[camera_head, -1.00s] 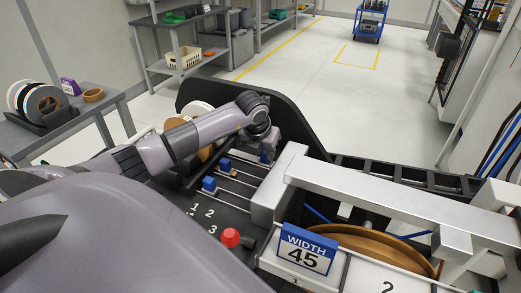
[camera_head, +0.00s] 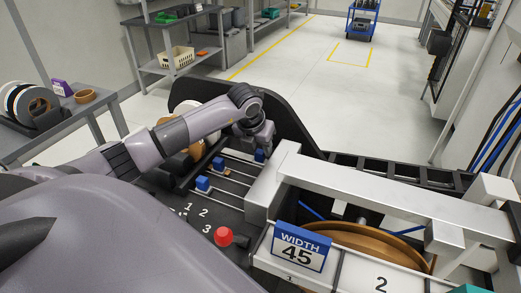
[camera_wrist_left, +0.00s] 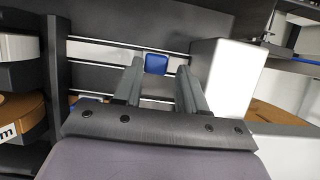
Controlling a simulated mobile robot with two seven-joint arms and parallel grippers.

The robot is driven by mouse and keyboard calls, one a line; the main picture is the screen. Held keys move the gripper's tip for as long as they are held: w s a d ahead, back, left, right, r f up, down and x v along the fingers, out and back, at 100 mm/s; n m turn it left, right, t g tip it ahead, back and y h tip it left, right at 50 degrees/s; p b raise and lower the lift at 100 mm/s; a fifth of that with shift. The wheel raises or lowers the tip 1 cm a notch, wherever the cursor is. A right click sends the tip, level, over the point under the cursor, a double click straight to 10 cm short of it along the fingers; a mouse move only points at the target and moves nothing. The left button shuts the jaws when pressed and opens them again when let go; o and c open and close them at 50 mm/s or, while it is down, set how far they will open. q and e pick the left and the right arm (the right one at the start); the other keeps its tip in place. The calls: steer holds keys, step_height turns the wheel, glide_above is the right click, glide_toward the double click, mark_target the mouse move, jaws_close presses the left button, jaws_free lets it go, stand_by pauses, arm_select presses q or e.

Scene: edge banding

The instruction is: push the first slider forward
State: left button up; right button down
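Three blue slider knobs sit on rails in the dark machine panel: a near one (camera_head: 203,184), a middle one (camera_head: 218,163) and a far one (camera_head: 260,155). The far one is further right along its rail, close to the pale housing. My left gripper (camera_head: 262,143) points down over the far knob and partly hides it. In the left wrist view the gripper (camera_wrist_left: 157,72) is open, with a blue knob (camera_wrist_left: 156,64) in line with the gap between its fingertips; I cannot tell whether they touch it. My right gripper is not in view.
The pale housing (camera_head: 268,190) stands close to the right of the left gripper. A red button (camera_head: 223,236) and printed numbers are on the panel in front. A "WIDTH 45" sign (camera_head: 299,247) is at the lower middle.

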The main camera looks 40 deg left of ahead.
arm_select(q)
steer(key=v, duration=0.5)
stand_by(0.6)
